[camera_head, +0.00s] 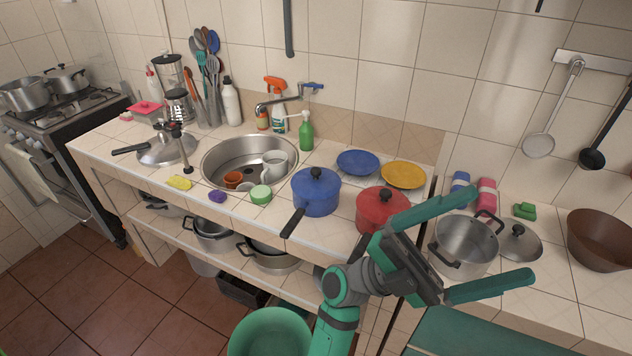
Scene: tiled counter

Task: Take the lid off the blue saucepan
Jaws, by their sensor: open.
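The blue saucepan (316,196) stands on the tiled counter right of the sink. Its blue lid (316,180) with a black knob (316,172) sits on top. Its dark handle (292,223) points toward the front left, past the counter edge. My gripper (505,240) is open, with two green fingers spread wide. It is to the right of the blue saucepan, in front of a steel pot, and appears empty.
A red lidded pan (382,208) stands just right of the blue saucepan, partly behind my arm. Blue (358,161) and yellow (403,174) plates lie behind them. The steel pot (462,250) and a loose lid (520,243) are at right. The sink (222,172) is at left, with a faucet (285,100).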

